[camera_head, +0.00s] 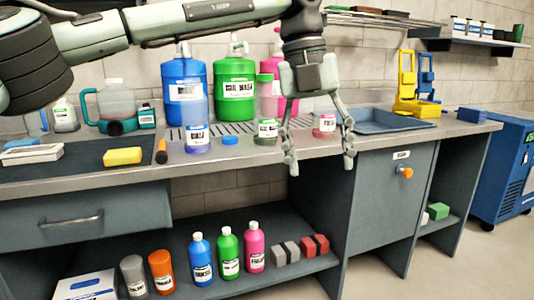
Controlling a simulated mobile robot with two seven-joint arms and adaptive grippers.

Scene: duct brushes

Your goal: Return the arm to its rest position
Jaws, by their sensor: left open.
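My left arm comes in from the left across the top of the head view, over the back of the workbench (400,140). My left gripper (320,165) hangs from it, pointing down in front of the bench's front edge. Its two fingers are spread apart and nothing is held between them. The gripper partly covers the pink jug (277,62) behind it. My right gripper is not in this view.
Blue (186,88) and green (235,88) jugs stand at the back of the bench, with small jars in front. A yellow sponge (122,156) lies at the left. Bottles (228,252) stand on the lower shelf. A blue tray (385,121) sits right of the gripper.

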